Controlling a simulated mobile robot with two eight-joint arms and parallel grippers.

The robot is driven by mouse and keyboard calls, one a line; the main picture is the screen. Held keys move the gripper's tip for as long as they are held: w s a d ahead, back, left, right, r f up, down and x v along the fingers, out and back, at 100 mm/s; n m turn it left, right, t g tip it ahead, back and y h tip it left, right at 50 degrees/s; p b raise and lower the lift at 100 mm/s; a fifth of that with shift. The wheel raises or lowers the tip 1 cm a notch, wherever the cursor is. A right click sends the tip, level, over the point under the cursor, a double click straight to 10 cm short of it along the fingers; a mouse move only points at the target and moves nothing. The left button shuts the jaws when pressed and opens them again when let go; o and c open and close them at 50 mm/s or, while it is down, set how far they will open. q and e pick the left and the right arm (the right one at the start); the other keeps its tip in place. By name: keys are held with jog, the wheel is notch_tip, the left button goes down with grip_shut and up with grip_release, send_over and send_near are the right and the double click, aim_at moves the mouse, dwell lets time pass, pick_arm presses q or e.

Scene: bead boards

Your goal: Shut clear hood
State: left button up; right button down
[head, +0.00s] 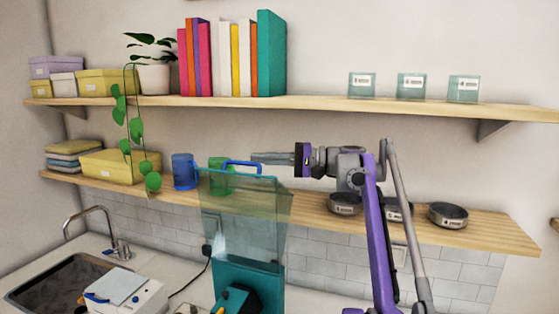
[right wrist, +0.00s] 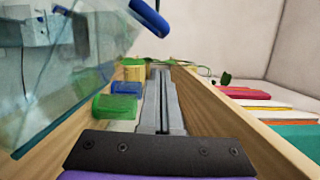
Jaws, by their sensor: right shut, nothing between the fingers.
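The clear hood (head: 243,215) is a see-through greenish cover standing raised above a teal machine (head: 262,275) on the counter. Its blue handle (head: 230,164) runs along the top edge. My right gripper (head: 254,158) is shut and empty, its fingertips close to the handle's right end in the head view. In the right wrist view the shut fingers (right wrist: 160,78) point along the shelf; the hood (right wrist: 70,75) fills the left and the handle (right wrist: 149,16) is at the top, apart from the fingers. My left gripper is not in view.
Behind the hood, the lower shelf (head: 305,204) holds a blue mug (head: 184,171), a green mug (head: 217,180) and round dark tins (head: 448,215). Books and a plant stand on the upper shelf (head: 320,103). A sink (head: 55,283) and a white device (head: 130,296) are at lower left.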

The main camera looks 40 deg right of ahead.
jog(key=shift+s+a+b, duration=0.3)
jog(key=shift+s+a, duration=0.75)
jog(key=shift+a, duration=0.2)
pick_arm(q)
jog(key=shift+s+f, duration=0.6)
pick_arm(e)
jog(key=shift+w, duration=0.15)
